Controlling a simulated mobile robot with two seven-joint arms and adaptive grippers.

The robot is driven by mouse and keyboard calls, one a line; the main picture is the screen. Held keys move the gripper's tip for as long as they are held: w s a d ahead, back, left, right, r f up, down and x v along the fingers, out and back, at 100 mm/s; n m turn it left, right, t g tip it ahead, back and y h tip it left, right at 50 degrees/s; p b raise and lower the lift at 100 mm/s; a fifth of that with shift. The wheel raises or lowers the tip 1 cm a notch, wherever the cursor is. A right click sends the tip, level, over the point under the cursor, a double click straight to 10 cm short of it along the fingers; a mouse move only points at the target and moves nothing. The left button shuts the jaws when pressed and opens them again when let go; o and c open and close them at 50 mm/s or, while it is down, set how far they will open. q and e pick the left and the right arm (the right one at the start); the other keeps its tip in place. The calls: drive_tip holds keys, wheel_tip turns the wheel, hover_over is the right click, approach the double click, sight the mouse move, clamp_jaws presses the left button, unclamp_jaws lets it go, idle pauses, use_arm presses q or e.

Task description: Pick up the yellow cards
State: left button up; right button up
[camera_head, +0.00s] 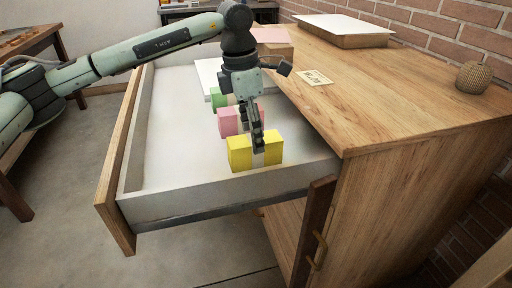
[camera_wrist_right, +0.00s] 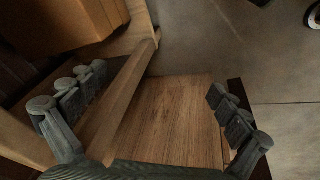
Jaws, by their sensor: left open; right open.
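The yellow cards (camera_head: 240,154) are a stack with a pale band around the middle, lying in the near end of the open drawer (camera_head: 165,204). My left gripper (camera_head: 258,142) points down from above, its fingers at the stack and partly in front of the band. The view does not show clearly whether they touch it. Pink cards (camera_head: 228,122) and green cards (camera_head: 217,100) lie farther back in the drawer. My right gripper (camera_wrist_right: 155,105) shows in the right wrist view with its fingers wide apart and nothing between them, over a wooden surface.
The wooden cabinet (camera_head: 400,90) stands right of the drawer, with a small label card (camera_head: 314,78) and a woven round pot (camera_head: 473,77) on top. A white box (camera_head: 208,75) lies at the drawer's back. The drawer's left part is bare.

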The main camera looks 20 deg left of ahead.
use_arm(q)
drive_tip(key=f, duration=0.3)
drive_tip(key=shift+w+d+f+p, duration=0.2)
drive_tip(key=shift+f+p, duration=0.1)
drive_tip(key=shift+f, duration=0.1)
drive_tip(key=shift+w+f, duration=0.1)
drive_tip(key=shift+f, duration=0.5)
drive_tip(key=c, duration=1.5)
use_arm(e)
wheel_tip(320, 180, down, 2)
use_arm(q)
drive_tip(key=shift+r, duration=0.1)
